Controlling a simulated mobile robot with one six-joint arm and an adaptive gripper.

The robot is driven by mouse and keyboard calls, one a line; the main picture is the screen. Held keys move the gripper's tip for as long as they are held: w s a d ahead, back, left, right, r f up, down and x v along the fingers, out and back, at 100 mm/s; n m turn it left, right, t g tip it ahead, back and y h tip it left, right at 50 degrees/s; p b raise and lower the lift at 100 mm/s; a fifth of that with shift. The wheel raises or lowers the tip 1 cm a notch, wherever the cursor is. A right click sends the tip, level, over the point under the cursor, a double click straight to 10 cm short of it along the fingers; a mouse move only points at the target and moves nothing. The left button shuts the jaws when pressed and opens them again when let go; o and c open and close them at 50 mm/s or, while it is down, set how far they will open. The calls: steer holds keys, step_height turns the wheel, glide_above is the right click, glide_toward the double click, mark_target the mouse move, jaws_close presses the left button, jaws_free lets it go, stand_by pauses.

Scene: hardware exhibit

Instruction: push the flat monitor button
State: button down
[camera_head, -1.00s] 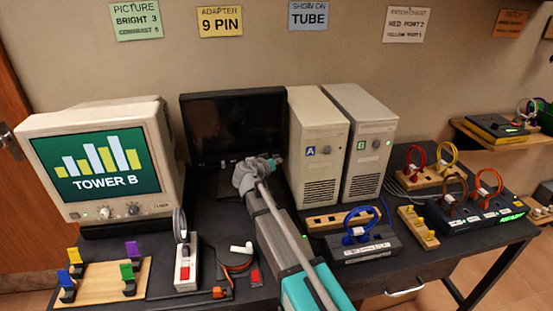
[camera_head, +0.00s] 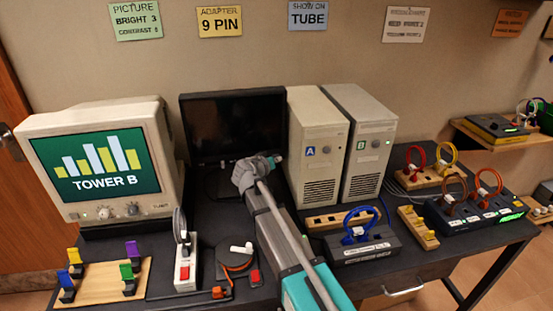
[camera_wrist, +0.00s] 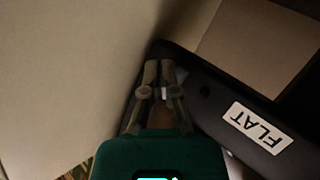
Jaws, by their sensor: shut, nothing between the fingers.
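The flat monitor (camera_head: 235,125) is a black, dark-screened panel at the back of the desk, left of the two towers. My gripper (camera_head: 277,160) is at its lower right, beside tower A. In the wrist view my gripper (camera_wrist: 160,68) has its fingers together and empty, with tips by the monitor's black edge. A white label reading FLAT (camera_wrist: 257,127), upside down, is on that black casing to the right of the fingers. A small dark round spot (camera_wrist: 204,90) shows on the casing; I cannot tell whether it is the button. Contact is unclear.
Tower A (camera_head: 316,150) stands close to my gripper's right, with tower B (camera_head: 366,145) beyond it. A beige tube monitor (camera_head: 95,160) on the left shows TOWER B. A switch box (camera_head: 186,272) and a blue-cable box (camera_head: 365,247) are on the desk.

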steer(key=shift+s, duration=0.1)
stand_by(0.3)
steer(key=shift+s, duration=0.45)
steer(key=shift+s, duration=0.1)
steer(key=shift+s+d, duration=0.3)
steer(key=shift+s, duration=0.65)
steer(key=shift+s+d, duration=0.3)
steer(key=shift+s, duration=0.6)
steer(key=shift+s+d, duration=0.3)
steer(key=shift+s, duration=0.65)
